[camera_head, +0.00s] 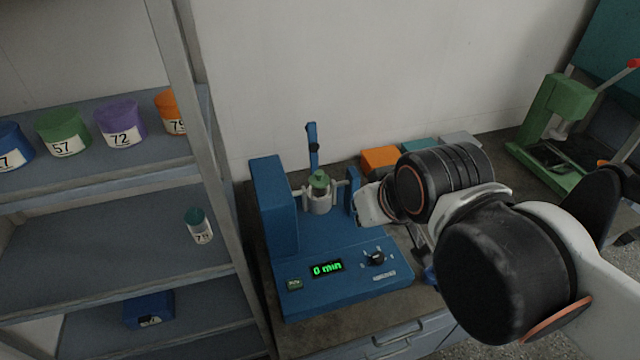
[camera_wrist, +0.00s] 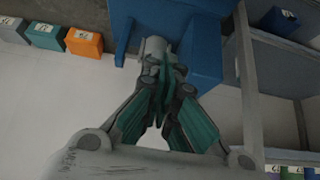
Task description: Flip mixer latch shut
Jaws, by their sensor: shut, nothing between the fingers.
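The blue mixer (camera_head: 285,220) stands on the counter, with a display reading "0 min" and a dark knob (camera_head: 376,258). A blue latch arm (camera_head: 313,145) stands upright at its back, behind a grey holder (camera_head: 319,202) with a green-topped jar (camera_head: 319,181) in it. My gripper reaches in from the right beside the mixer's right post; its fingertips cannot be made out in the head view. In the wrist view my gripper (camera_wrist: 165,88) is shut and empty, its fingers in front of a grey cylindrical part and the blue mixer body (camera_wrist: 190,40).
A shelf rack (camera_head: 110,225) with numbered jars stands left of the mixer. Orange (camera_head: 380,158), teal and grey boxes line the wall behind my arm. A green press (camera_head: 552,125) stands at the far right.

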